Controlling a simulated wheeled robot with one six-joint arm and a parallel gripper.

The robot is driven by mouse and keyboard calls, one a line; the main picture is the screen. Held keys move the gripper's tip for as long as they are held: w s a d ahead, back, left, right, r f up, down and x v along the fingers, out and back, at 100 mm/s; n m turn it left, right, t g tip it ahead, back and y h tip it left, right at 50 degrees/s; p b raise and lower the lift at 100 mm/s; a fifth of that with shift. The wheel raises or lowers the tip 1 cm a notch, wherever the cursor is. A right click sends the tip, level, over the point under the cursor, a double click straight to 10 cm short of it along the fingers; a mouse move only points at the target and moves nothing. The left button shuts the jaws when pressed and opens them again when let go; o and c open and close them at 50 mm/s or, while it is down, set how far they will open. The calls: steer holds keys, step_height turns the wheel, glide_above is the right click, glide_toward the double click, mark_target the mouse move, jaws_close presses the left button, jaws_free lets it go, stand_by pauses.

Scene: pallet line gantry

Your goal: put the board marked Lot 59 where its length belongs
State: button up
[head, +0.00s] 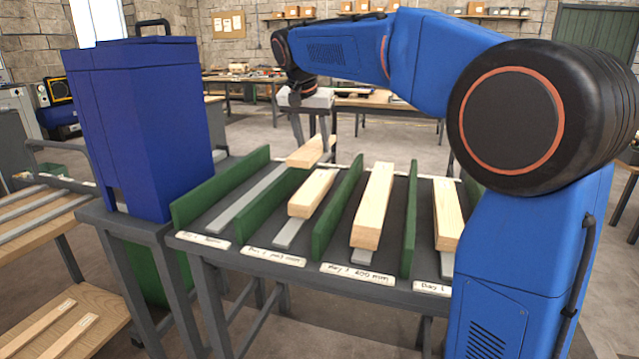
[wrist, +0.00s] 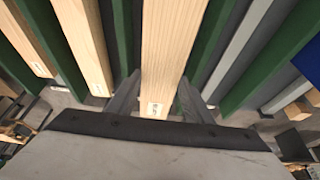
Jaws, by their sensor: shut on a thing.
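My gripper (head: 312,134) is shut on a pale wooden board (head: 308,153) at the far side of the rack. In the wrist view the board (wrist: 170,45) lies between the two fingers, with a small white label at its near end; its writing is too small to read. The rack (head: 262,235) has bays between green dividers, with name plates at the front.
Boards lie in the second bay (head: 312,192), third bay (head: 373,205) and fourth bay (head: 447,212). The leftmost bay (head: 245,205) shows a bare grey rail. A tall blue cabinet (head: 140,130) stands left of the rack. More boards (head: 40,325) lie on a low shelf at front left.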

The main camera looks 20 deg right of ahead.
mark_target(308, 149)
steer(key=x, duration=0.5)
steer(key=shift+s+a+f, duration=0.15)
steer(key=shift+s+a, duration=0.05)
steer(key=shift+a, duration=0.2)
steer(key=shift+a+f, duration=0.1)
steer(key=shift+f, duration=2.45)
steer(key=shift+f, duration=0.15)
steer(key=o, duration=1.2)
steer(key=v, duration=1.2)
steer(key=shift+s, duration=0.1)
steer(key=shift+s, duration=0.15)
